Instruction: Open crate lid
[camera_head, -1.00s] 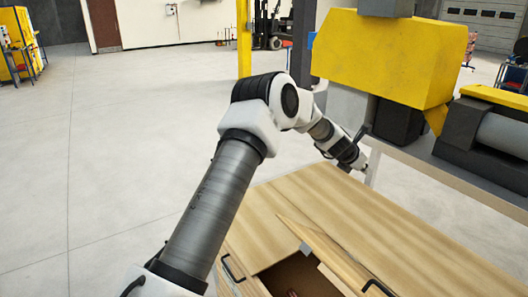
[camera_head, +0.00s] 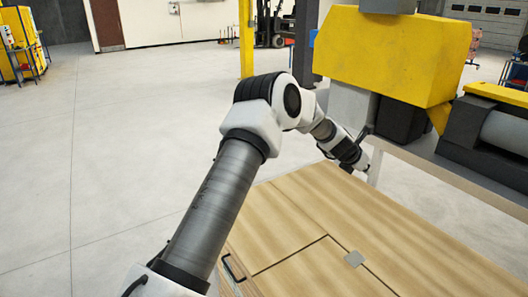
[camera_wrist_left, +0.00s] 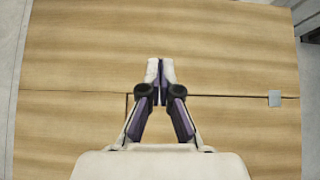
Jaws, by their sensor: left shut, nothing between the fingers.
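The wooden crate (camera_head: 330,195) fills the lower right of the head view. Its lid panel (camera_head: 312,268) lies flat, flush with the crate top, marked by thin dark seams. A small grey metal plate (camera_head: 354,259) sits across one seam; it also shows in the wrist view (camera_wrist_left: 275,98). A dark handle (camera_head: 233,268) is on the crate's left side. My left gripper (camera_head: 350,168) is over the far end of the crate. In the wrist view its fingers (camera_wrist_left: 160,68) are together and empty, seen against the bare crate top. The crate's inside is hidden.
A large yellow and grey machine (camera_head: 390,55) stands behind the crate at the right, close to my left gripper. A yellow post (camera_head: 245,40) and a forklift (camera_head: 272,25) are farther back. The concrete floor (camera_head: 120,170) on the left is clear.

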